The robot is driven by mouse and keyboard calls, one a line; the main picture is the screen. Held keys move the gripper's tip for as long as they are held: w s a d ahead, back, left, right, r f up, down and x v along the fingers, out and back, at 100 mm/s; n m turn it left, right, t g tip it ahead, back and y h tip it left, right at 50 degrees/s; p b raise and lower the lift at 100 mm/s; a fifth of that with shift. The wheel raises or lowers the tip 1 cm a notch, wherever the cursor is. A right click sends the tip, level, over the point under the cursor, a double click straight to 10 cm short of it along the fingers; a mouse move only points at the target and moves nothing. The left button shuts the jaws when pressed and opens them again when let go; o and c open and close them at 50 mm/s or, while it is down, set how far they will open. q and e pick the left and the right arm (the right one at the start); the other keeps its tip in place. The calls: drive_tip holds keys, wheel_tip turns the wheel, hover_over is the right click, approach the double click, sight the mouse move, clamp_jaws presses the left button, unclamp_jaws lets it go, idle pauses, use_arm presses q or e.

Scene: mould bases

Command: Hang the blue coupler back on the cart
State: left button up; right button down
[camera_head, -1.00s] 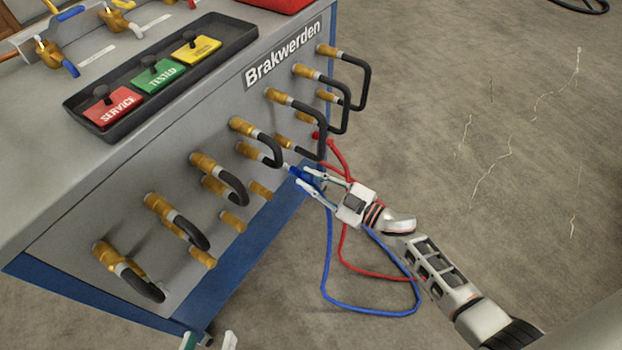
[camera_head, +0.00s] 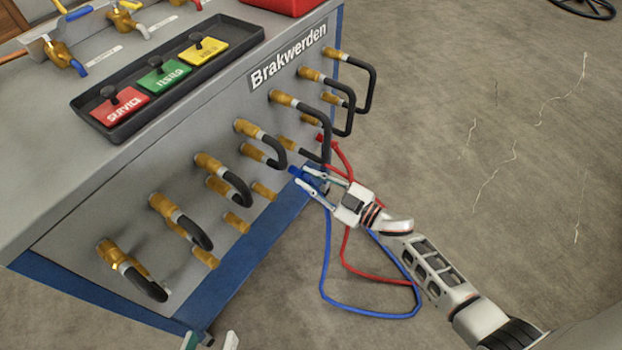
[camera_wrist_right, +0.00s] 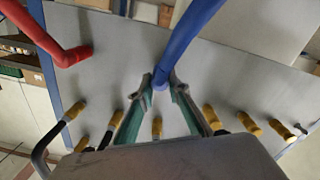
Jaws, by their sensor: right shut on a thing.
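The cart (camera_head: 60,238) has a grey front panel with brass fittings and black bent hoses. My right gripper (camera_head: 307,181) is shut on the blue coupler (camera_head: 297,172), low at the panel's right part. The coupler is close to the panel; I cannot tell whether it touches or hangs on anything. In the right wrist view, the blue coupler (camera_wrist_right: 160,78) sits between the fingertips (camera_wrist_right: 160,88), and its blue hose (camera_wrist_right: 192,30) runs up. The hose (camera_head: 325,270) loops to the floor. My left gripper (camera_head: 210,341) shows at the bottom edge, fingertips apart, empty.
A red coupler (camera_head: 322,138) with a red hose (camera_head: 346,245) is on the panel just beyond the blue one; the hoses run close together. A black tray (camera_head: 85,104) with red, green and yellow tags lies on top.

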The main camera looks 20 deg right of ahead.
drive_tip(key=shift+w+a+r, duration=0.1)
drive_tip(key=shift+w+a, duration=0.05)
drive_tip(key=shift+w, duration=0.1)
drive_tip(key=c, duration=1.8)
unclamp_jaws()
drive_tip(key=shift+c, duration=0.2)
drive_tip(key=o, duration=0.4)
drive_tip(key=shift+p+v, duration=0.5)
drive_tip(key=shift+v, duration=1.45)
use_arm(q)
drive_tip(key=shift+w+r+t+p, duration=0.2)
drive_tip(key=shift+w+r, duration=0.1)
drive_tip(key=shift+r, duration=0.5)
drive_tip(key=shift+w+r+t+p, duration=0.1)
drive_tip(key=shift+w+r+t, duration=0.15)
drive_tip(key=shift+r, duration=0.55)
use_arm(e)
drive_tip(key=shift+v, duration=1.6)
